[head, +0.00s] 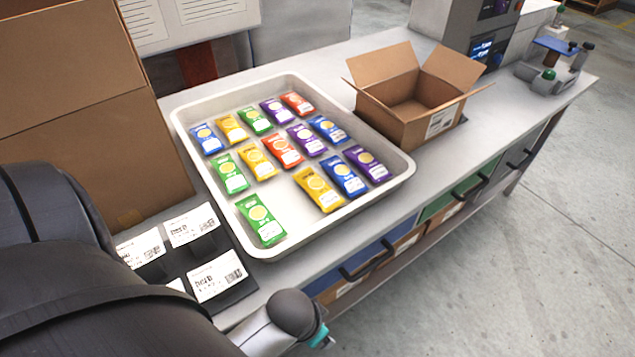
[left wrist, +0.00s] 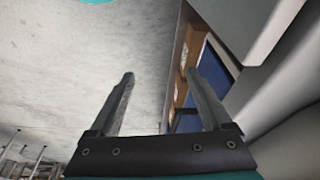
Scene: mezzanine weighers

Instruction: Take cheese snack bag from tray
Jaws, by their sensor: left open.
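A white tray (head: 290,85) on the bench holds rows of snack bags in several colours. Yellow bags lie at the back left (head: 231,128), in the middle (head: 257,159) and near the front (head: 319,189). Green (head: 262,219), blue (head: 343,175), purple (head: 366,163) and orange (head: 283,151) bags lie among them. The print is too small to tell which is cheese. My left gripper (left wrist: 158,76) is open and empty in the left wrist view, beside the bench front. In the head view my left arm is low, in front of the tray; its fingers are hidden. My right gripper is not in view.
An open cardboard box (head: 410,105) stands right of the tray. A large carton (head: 85,100) stands at the left. Label cards (head: 217,275) lie on a dark stand at front left. Drawers with black handles (head: 366,262) line the bench front. The floor at right is clear.

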